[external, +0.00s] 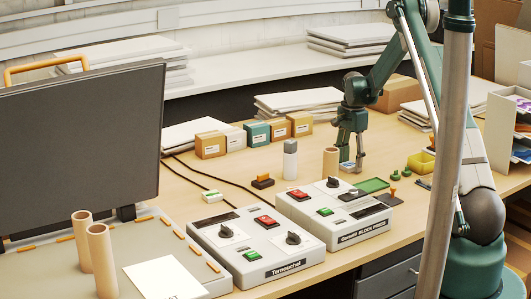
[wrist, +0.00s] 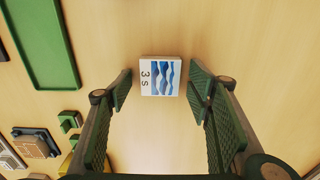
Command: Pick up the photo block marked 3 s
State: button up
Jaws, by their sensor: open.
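The photo block marked 3 s (wrist: 160,76) is a small white block with a blue wave picture and black "3 s" lettering along its left side. In the wrist view it lies on the wooden table between the fingers of my gripper (wrist: 161,88), with a gap on both sides. The fingers are open and not touching it. In the external view my gripper (external: 352,166) hangs low over the table, behind the green tray (external: 371,185); the block cannot be made out clearly there.
The green tray also shows at the upper left of the wrist view (wrist: 42,40). Small green pieces (external: 395,175) and a yellow bin (external: 421,163) are at the right. A cardboard tube (external: 330,163) and grey-topped bottle (external: 290,160) stand left of my gripper. Two control boxes (external: 333,212) are in front.

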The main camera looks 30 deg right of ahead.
aim_at(350, 164)
jog(key=c, duration=1)
jog(key=shift+r, duration=0.1)
jog(key=shift+r, duration=4.95)
